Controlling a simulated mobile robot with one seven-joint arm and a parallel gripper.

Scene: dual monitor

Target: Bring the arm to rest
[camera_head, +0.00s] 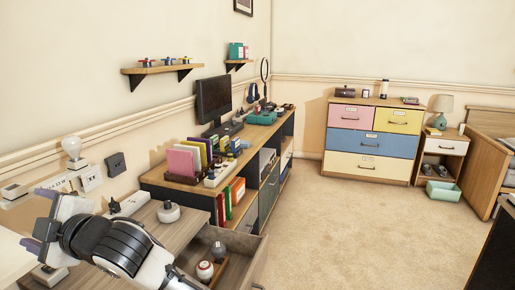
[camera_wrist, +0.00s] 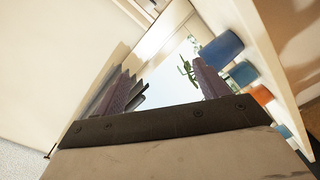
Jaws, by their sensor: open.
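My gripper (camera_head: 38,220) points left there, over the near end of the wooden desk (camera_head: 150,222). In the wrist view its two ribbed fingers (camera_wrist: 165,85) stand apart with nothing between them. A bright gap and a pale wall show beyond them.
An open drawer (camera_head: 236,262) with small round items juts out below the arm. A light bulb (camera_head: 73,150) and wall sockets (camera_head: 90,178) are close to the gripper. The carpet (camera_head: 350,225) is clear.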

